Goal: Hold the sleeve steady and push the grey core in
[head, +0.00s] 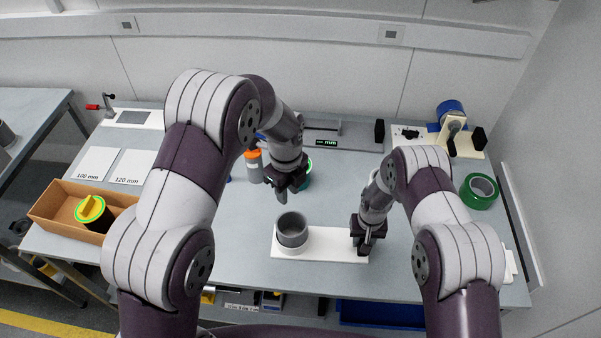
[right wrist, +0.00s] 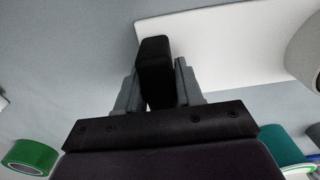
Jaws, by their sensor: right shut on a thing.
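A grey, hollow core (head: 292,226) stands upright in a short white sleeve (head: 291,249), with much of its wall showing above the rim. The sleeve sits on the left part of a white plate (head: 325,252); the plate also shows in the right wrist view (right wrist: 225,45). My right gripper (head: 367,238) is shut on a black block (right wrist: 155,65) at the plate's right end. My left gripper (head: 288,192) points down above and just behind the core, apart from it. Whether its fingers are open is unclear. A pale curved wall, likely the sleeve, shows in the right wrist view (right wrist: 306,60).
An orange-capped bottle (head: 254,165) and a teal roll (head: 307,172) stand behind my left gripper. A cardboard box (head: 65,208) with a yellow-topped roll is at left. Green tape (head: 479,190) and a dispenser (head: 455,135) are at right. The table around the plate is clear.

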